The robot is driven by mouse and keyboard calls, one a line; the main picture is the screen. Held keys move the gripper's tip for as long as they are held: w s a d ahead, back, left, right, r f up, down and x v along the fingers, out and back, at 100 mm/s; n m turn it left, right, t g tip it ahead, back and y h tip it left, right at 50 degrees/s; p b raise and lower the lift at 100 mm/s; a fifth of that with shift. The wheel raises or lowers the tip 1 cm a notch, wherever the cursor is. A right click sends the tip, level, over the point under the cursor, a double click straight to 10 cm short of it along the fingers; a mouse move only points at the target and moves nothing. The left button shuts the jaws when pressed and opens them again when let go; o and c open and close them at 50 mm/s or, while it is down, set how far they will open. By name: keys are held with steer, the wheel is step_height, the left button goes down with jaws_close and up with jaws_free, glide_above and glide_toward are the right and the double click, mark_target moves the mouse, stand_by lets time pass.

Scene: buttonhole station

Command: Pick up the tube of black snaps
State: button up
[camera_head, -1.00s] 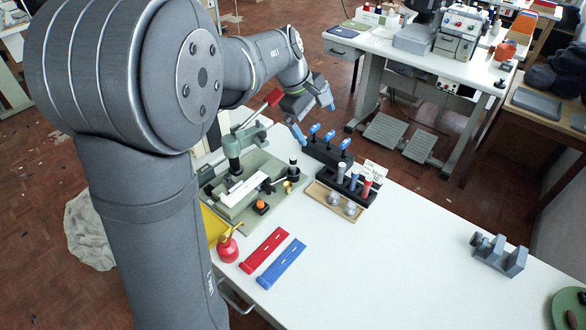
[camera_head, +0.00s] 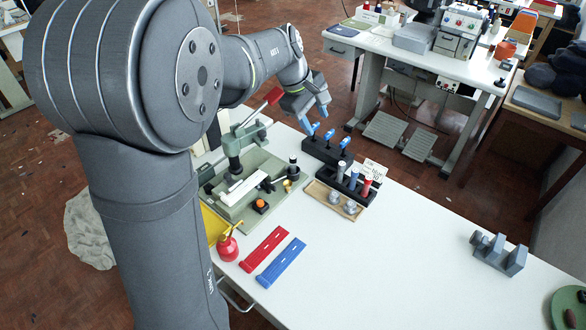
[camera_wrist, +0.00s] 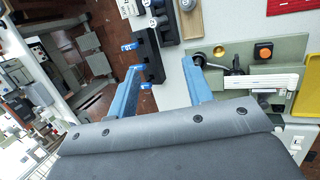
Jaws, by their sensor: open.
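A small black rack (camera_head: 350,195) on the white table holds upright tubes: a pale grey one (camera_head: 341,168), a dark one (camera_head: 353,181) and a red one (camera_head: 367,188). The dark one looks like the tube of black snaps, but it is too small to read. My gripper (camera_head: 317,117) is open and empty, above and behind a black stand (camera_head: 327,151) of blue-handled tools, up and left of the rack in the head view. In the wrist view my blue fingers (camera_wrist: 160,66) are spread wide beside that stand (camera_wrist: 150,55); the tube rack (camera_wrist: 166,25) is partly cut off at the top.
A green press fixture (camera_head: 262,193) with a red lever is at left. A wooden tray (camera_head: 333,203) with round tins is in front of the rack. Red (camera_head: 264,249) and blue (camera_head: 281,263) strips lie nearer. The table right of the rack is clear up to a grey block (camera_head: 498,255).

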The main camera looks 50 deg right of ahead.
steer(key=m+t, duration=0.5)
steer(key=m, duration=0.5)
glide_toward(293, 157)
steer(key=shift+y, duration=0.3)
steer(key=x, duration=0.7)
steer(key=shift+s+d, duration=0.2)
steer(key=shift+d, duration=0.1)
steer(key=shift+x, duration=2.6)
steer(key=shift+w, duration=0.15)
jaws_close()
